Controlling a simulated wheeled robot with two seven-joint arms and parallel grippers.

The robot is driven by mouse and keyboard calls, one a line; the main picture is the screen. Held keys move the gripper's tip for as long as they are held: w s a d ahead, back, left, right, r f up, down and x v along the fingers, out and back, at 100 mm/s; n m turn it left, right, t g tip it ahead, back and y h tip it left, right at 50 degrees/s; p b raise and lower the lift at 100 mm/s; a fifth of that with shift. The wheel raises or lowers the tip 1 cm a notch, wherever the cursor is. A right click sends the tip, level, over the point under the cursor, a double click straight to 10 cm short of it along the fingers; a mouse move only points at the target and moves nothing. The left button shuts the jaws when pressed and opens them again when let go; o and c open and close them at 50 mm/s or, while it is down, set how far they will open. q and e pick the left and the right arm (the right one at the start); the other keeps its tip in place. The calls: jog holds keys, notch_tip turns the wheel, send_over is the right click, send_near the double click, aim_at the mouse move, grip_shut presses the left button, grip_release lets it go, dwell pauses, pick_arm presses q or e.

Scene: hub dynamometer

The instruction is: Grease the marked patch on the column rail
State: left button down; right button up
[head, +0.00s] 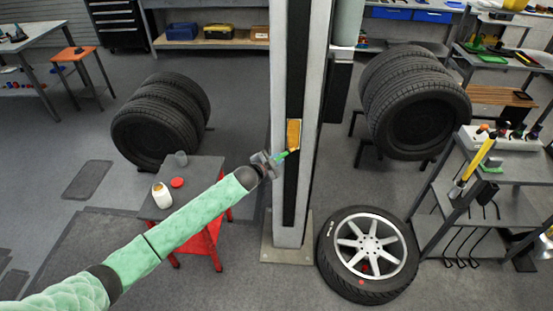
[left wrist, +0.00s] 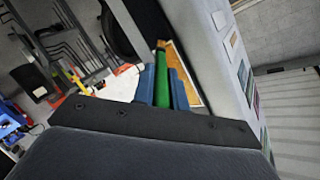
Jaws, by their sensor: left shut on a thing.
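The marked patch (head: 293,134) is a yellow-orange rectangle on the dark rail of the upright column (head: 310,60). My left gripper (head: 272,161) is shut on a green-handled brush (head: 282,155). The brush points up and right, its tip at the patch's lower edge; whether it touches cannot be told. In the left wrist view, the green handle (left wrist: 163,80) stands between the blue fingers, with the patch (left wrist: 188,72) just behind it. An open white jar (head: 162,195) with yellowish contents stands on a small table (head: 205,180), beside a red lid (head: 177,182). My right gripper is not in view.
Tyre stacks stand left (head: 160,120) and right (head: 415,100) of the column. A wheel (head: 367,255) lies by its base, and a shelf unit (head: 490,185) stands at the right.

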pick_arm(q)
jog(key=s+p, duration=0.2)
jog(key=s, duration=0.4)
dwell(0.6)
jog(key=shift+s, duration=0.1)
